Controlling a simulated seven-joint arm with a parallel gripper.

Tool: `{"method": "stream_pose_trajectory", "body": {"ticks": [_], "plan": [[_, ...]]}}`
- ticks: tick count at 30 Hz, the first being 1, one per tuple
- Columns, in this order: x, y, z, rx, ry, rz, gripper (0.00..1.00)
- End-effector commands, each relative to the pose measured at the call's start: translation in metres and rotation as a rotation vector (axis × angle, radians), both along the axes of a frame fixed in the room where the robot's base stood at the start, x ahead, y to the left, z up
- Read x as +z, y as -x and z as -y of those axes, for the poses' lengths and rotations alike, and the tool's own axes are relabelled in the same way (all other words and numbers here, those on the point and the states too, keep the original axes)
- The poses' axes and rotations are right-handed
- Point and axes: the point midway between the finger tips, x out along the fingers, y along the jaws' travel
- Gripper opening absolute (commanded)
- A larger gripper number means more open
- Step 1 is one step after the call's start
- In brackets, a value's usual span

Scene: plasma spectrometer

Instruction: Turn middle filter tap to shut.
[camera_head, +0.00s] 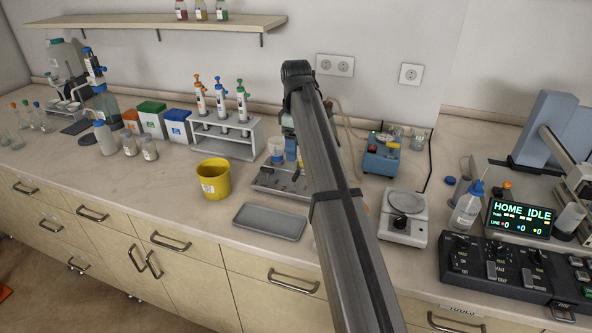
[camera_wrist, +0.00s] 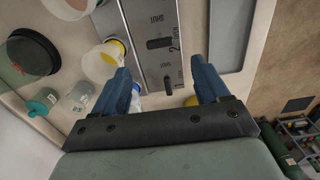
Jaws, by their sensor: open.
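The grey filter manifold (camera_head: 262,186) sits on the bench, partly covered by my arm in the head view. In the wrist view its metal panel (camera_wrist: 140,22) carries SHUT lettering and the number 2. A dark tap handle (camera_wrist: 159,43), beside the number 2, lies across the panel between my fingers. Another small dark part (camera_wrist: 167,82) shows closer to my gripper. My gripper (camera_wrist: 161,66) is open, its two blue fingers spread on either side of the panel and apart from the handle. My gripper is hidden behind the arm in the head view.
A white cup with a yellow rim (camera_wrist: 103,60) stands close beside the left finger. A grey tray (camera_head: 270,221) lies in front of the manifold. A yellow bucket (camera_head: 214,178) is left of it, a syringe rack (camera_head: 226,145) behind left, a blue pump box (camera_head: 381,155) to the right.

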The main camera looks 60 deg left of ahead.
Motion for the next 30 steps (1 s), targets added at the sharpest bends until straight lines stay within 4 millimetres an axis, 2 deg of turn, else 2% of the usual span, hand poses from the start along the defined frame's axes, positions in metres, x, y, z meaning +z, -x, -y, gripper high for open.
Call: {"method": "stream_pose_trajectory", "body": {"ticks": [6,15,21,30], "plan": [[-0.04,0.001,0.001,0.001,0.0,0.0,0.74],[-0.079,0.0,0.0,0.001,0.0,0.0,0.74],[-0.088,0.0,0.0,0.001,-0.001,0.001,0.74],[-0.09,0.0,0.0,0.001,-0.002,0.001,0.74]]}}
